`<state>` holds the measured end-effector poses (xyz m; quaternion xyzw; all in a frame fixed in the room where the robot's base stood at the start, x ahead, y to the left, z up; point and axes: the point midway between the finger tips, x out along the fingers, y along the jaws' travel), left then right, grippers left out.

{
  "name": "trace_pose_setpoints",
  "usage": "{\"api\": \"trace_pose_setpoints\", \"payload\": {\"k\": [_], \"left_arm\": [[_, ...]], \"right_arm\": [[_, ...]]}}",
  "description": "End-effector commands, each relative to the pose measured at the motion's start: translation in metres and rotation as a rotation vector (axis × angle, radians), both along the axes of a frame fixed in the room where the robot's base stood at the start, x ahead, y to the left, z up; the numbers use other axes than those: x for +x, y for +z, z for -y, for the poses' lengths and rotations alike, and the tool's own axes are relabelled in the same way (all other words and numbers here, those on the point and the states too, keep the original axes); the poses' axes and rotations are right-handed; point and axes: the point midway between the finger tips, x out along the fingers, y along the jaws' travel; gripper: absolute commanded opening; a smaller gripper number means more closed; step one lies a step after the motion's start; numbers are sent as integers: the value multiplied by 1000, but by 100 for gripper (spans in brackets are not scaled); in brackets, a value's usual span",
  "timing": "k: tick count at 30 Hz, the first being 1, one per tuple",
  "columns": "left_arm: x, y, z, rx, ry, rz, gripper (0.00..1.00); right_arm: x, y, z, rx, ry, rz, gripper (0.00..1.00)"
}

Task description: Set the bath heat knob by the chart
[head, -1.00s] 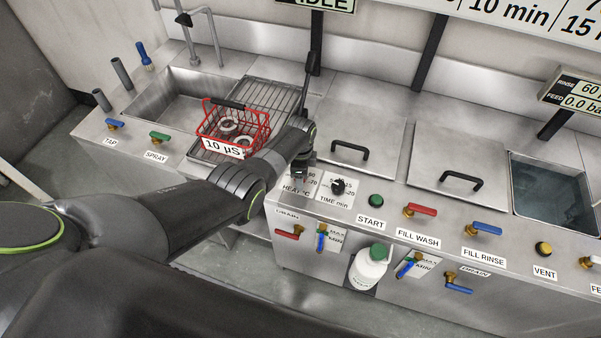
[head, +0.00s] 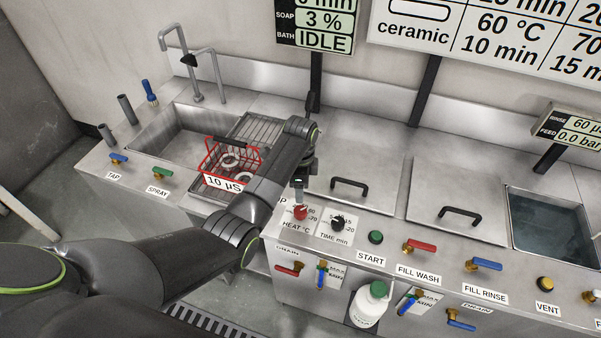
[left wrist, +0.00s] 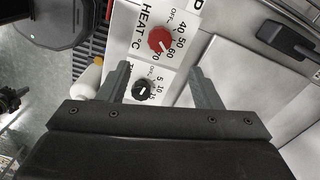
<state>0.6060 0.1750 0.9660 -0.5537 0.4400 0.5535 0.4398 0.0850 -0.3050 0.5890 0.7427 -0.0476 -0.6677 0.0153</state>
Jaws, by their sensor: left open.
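The red HEAT °C knob (head: 301,212) is on the bath's front panel, and it also shows in the left wrist view (left wrist: 160,40) with a scale from OFF through 40, 50, 60 and 70. Its white mark seems to point toward the 60 to 70 side; I cannot read it exactly. My left gripper (head: 299,184) is open and empty, just above and behind the knob in the head view. In the left wrist view its fingers (left wrist: 161,82) are spread, with the knob beyond them. The wall chart (head: 490,35) is partly cut off; its ceramic row reads 60 °C, 10 min.
The black TIME knob (head: 338,223) sits right of the heat knob, then the green START button (head: 376,237). A red wire basket (head: 232,158) with rings, tagged 10 µS, stands left of my arm. A display (head: 318,25) reads 3 % and IDLE.

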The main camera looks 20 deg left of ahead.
Motion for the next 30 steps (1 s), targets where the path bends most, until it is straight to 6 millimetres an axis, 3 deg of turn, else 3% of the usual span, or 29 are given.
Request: {"api": "trace_pose_setpoints", "payload": {"k": [6, 10, 30], "left_arm": [[1, 33, 0, -1, -1, 4, 59], [1, 44, 0, 0, -1, 3, 59], [-4, 42, -3, -1, 20, 4, 59]], "right_arm": [[0, -6, 1, -1, 0, 0, 0], [0, -7, 1, -1, 0, 0, 0], [0, -7, 1, -2, 1, 0, 0]]}}
